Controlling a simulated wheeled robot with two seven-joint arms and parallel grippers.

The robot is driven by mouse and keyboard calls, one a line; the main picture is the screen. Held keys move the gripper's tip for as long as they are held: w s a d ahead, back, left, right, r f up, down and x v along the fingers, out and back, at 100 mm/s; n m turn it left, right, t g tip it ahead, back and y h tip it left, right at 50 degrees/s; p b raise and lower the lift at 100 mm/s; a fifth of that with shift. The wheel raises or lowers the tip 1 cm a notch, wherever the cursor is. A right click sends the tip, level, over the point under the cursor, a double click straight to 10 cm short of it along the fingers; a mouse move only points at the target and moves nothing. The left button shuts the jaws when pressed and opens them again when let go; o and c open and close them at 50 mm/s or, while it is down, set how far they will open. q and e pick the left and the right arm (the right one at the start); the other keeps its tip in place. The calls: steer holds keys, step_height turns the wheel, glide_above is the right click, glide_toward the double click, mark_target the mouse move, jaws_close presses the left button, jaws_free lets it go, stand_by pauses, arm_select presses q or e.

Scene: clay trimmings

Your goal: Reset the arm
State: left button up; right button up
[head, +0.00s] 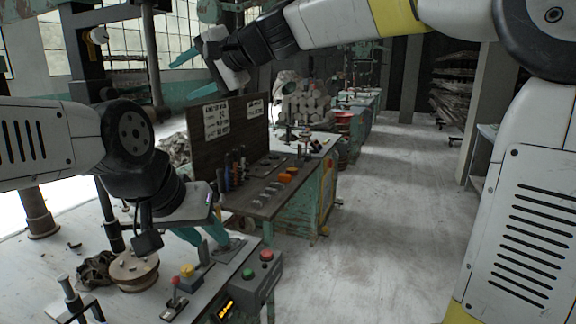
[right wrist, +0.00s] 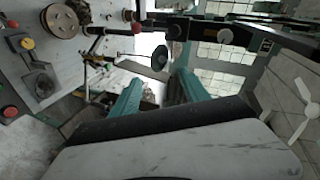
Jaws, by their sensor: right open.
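My right gripper (head: 187,42) is raised at the upper left of the head view, in front of the windows. In the right wrist view, its teal fingers (right wrist: 158,92) stand apart with nothing between them. My left gripper (head: 207,240) is low over the near workbench (head: 140,309), its teal fingers pointing down beside a small grey metal piece (head: 232,249). Whether its fingers touch or hold that piece cannot be made out.
A tool bench (head: 264,205) with a dark board stands beyond. The floor at right is clear.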

steer(key=s+d+f+n+h, duration=0.1)
steer(key=s+d+f+h, duration=0.2)
steer(key=s+d+f, duration=0.3)
steer(key=s+d+f+n+h, duration=0.1)
steer(key=s+d+f+h, duration=0.3)
steer(key=d+f, duration=0.6)
steer(key=s+d+f+n+h, duration=0.1)
steer(key=s+d+f+h, duration=0.2)
steer(key=s+d+f, duration=0.5)
steer(key=d+f, duration=0.1)
steer(key=d, duration=0.9)
steer(key=shift+s+d+g, duration=0.35)
steer(key=shift+g, duration=0.05)
